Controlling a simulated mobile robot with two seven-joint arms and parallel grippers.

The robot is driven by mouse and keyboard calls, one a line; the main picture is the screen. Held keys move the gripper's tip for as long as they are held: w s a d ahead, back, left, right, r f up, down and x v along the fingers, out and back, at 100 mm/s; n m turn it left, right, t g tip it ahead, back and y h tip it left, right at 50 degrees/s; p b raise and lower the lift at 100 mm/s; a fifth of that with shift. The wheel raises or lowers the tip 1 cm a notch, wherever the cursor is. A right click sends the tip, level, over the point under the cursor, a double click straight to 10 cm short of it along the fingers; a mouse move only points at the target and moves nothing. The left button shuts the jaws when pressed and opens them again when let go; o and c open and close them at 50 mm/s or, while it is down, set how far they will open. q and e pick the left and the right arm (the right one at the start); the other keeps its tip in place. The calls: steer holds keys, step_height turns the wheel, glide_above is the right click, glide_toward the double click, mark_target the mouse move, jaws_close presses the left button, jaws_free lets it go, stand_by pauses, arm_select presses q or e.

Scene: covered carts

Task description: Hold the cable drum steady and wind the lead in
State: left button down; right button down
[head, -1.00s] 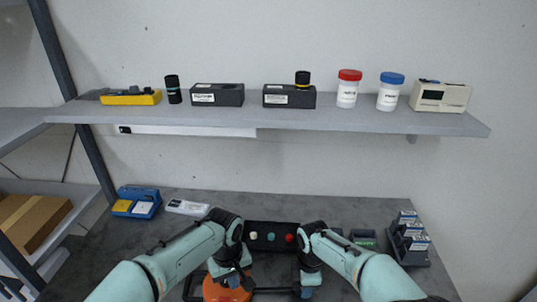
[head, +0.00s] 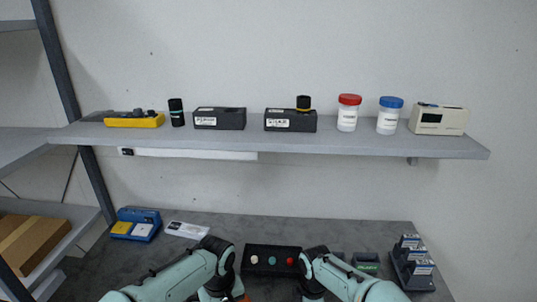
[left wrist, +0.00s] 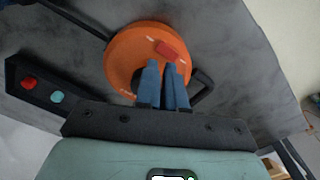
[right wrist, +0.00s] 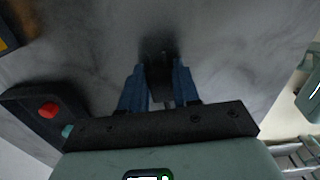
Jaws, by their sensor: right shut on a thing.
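The orange cable drum (left wrist: 130,50) lies on the grey worktop in the left wrist view, with a red patch on its face and a black loop-like part at its side. In the head view only a sliver of orange shows by my left arm. My left gripper (left wrist: 167,68) is over the drum, its blue fingers close together; I cannot see anything between them. A black strip, perhaps the lead, runs from the drum to the upper left. My right gripper (right wrist: 158,70) is shut on a black piece (right wrist: 158,82), perhaps the lead, above the worktop.
A black box (head: 270,260) with white, teal and red buttons stands behind my arms. A blue case (head: 137,224) and a white item (head: 186,230) lie at left, a dark rack (head: 412,265) at right. A shelf (head: 270,142) with jars and boxes runs above.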

arm_select(q)
steer(key=r, duration=0.5)
steer(key=shift+s+r, duration=0.1)
steer(key=shift+s, duration=0.1)
